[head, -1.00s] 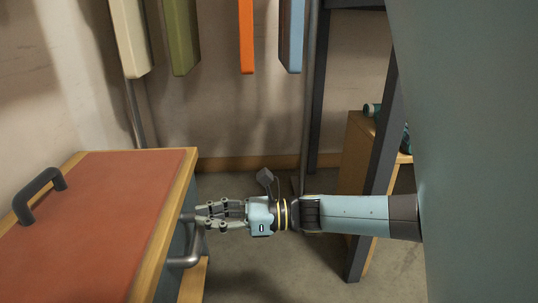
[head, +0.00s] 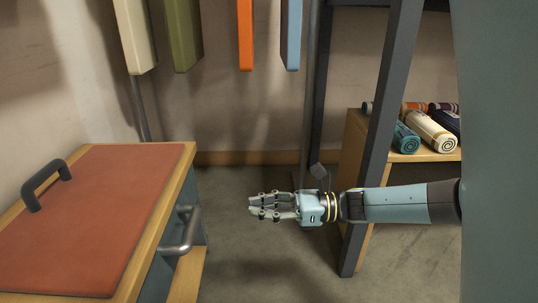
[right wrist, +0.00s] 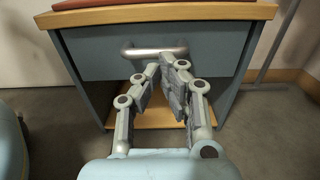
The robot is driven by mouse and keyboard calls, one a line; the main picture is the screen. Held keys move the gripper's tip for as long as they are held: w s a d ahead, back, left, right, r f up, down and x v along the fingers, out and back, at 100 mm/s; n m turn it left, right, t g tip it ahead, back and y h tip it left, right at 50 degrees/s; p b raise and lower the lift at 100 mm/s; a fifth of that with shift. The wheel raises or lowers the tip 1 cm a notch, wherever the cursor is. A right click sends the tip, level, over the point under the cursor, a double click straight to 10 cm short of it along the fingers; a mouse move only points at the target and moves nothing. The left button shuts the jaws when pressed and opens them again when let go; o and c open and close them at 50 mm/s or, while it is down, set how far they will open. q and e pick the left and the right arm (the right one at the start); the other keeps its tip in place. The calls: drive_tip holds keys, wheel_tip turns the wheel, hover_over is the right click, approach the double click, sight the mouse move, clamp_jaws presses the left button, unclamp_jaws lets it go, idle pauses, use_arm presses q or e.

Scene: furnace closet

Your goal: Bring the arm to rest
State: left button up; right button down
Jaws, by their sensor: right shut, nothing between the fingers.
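My right gripper (head: 256,206) is shut and empty, held in free air to the right of the cabinet and apart from it. In the right wrist view its fingers (right wrist: 166,68) come together in front of the drawer handle (right wrist: 155,50). The same grey bar handle (head: 188,232) shows on the cabinet's side in the head view, with a clear gap to the fingertips. My right arm (head: 395,204) reaches in level from the right. My left gripper is not in view.
The cabinet's red top (head: 100,215) carries a dark handle (head: 45,185). A dark post (head: 380,140) stands close beside my right forearm. Behind it, rolled towels (head: 430,130) lie on a wooden shelf (head: 350,165). Coloured panels (head: 245,35) hang at the back. The floor (head: 250,265) is clear.

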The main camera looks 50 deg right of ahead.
drive_tip(key=shift+v, duration=0.8)
